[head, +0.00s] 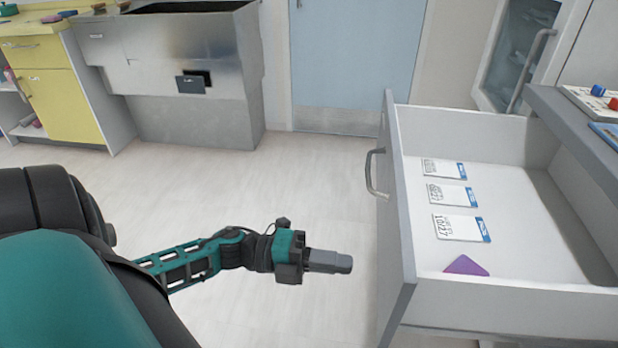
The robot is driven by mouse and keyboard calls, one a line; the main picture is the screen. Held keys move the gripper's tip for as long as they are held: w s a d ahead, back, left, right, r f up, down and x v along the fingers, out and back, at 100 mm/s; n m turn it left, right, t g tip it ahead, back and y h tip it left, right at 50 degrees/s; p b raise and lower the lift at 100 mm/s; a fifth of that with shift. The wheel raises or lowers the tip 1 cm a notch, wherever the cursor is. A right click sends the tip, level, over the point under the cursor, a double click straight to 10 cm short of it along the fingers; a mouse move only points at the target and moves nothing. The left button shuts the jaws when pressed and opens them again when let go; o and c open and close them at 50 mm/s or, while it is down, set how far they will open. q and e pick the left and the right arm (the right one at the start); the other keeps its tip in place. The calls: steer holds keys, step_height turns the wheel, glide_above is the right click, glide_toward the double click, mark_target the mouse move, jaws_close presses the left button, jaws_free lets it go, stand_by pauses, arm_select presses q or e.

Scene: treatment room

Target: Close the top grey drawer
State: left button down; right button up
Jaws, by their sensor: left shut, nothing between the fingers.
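The top grey drawer (398,215) stands pulled out at the right, with its grey front facing left. Its curved metal handle (372,175) is on the outer side of that front. Inside lie a few white cards (450,195) with blue edges and a purple piece (466,266). My left gripper (345,263) is shut and empty. It points right toward the drawer front, lower in the picture than the handle, with a gap between in the picture. My right gripper is not in view.
The grey countertop (560,110) above the drawer holds a tray with red and blue items (597,91). A blue door (350,55), a metal sink unit (190,120) and a yellow cabinet (45,105) stand at the back. The pale floor (290,180) between is clear.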

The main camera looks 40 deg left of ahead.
mark_target(386, 268)
arm_select(q)
steer(key=x, duration=0.5)
steer(key=shift+w+d, duration=0.15)
steer(key=shift+w+d, duration=0.1)
